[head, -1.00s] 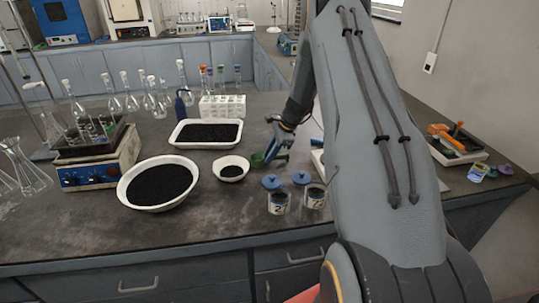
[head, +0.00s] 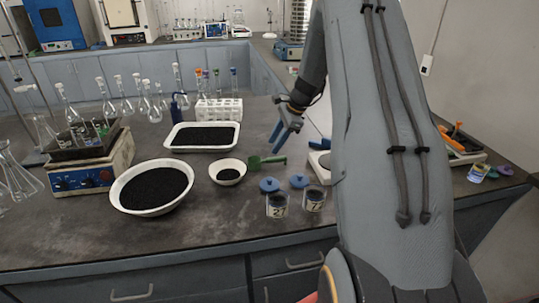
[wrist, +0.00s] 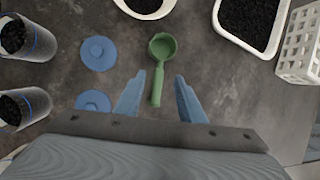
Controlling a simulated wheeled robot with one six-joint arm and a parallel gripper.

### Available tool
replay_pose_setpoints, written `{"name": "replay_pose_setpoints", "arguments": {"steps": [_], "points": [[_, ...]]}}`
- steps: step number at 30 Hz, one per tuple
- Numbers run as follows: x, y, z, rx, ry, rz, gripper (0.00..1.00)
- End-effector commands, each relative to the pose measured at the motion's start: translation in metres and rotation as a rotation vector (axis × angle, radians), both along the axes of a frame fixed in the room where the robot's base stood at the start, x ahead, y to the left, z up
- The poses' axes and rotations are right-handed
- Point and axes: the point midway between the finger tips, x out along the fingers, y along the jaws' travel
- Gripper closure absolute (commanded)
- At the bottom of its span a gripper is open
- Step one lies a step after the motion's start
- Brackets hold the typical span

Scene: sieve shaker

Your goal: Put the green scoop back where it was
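The green scoop (head: 266,160) lies on the dark bench top, just right of the small white bowl (head: 228,171). In the wrist view the scoop (wrist: 160,66) has its cup away from me and its handle pointing toward my gripper. My gripper (head: 286,133) is above the bench, up and to the right of the scoop in the head view. In the wrist view my gripper's blue fingers (wrist: 160,85) are spread apart with nothing held, and the handle end shows between them.
Two labelled jars (head: 277,205) and two blue lids (head: 269,184) stand near the scoop. A white tray of dark grains (head: 203,148) and a large white bowl (head: 118,200) lie to the left. A white tube rack (head: 218,110) stands behind. Bare bench lies in front.

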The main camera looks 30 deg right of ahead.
Motion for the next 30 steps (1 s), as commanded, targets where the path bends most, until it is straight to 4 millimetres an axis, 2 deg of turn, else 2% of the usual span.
{"name": "replay_pose_setpoints", "arguments": {"steps": [3,9,11,14,17,21,24,27,30], "points": [[-0.005,-0.007,0.017,-0.001,-0.002,-0.001,0.64],[-0.010,-0.011,0.034,-0.002,-0.001,0.003,0.64],[-0.014,-0.005,0.036,-0.013,0.000,0.026,0.64],[-0.028,0.021,0.042,-0.062,-0.004,0.139,0.64],[-0.060,0.066,0.048,-0.154,-0.012,0.353,0.64],[-0.125,0.132,0.055,-0.305,-0.043,0.759,0.64],[-0.177,0.170,0.057,-0.399,-0.073,1.056,0.64],[-0.226,0.196,0.057,-0.473,-0.106,1.324,0.64],[-0.265,0.212,0.054,-0.526,-0.136,1.535,0.64]]}}
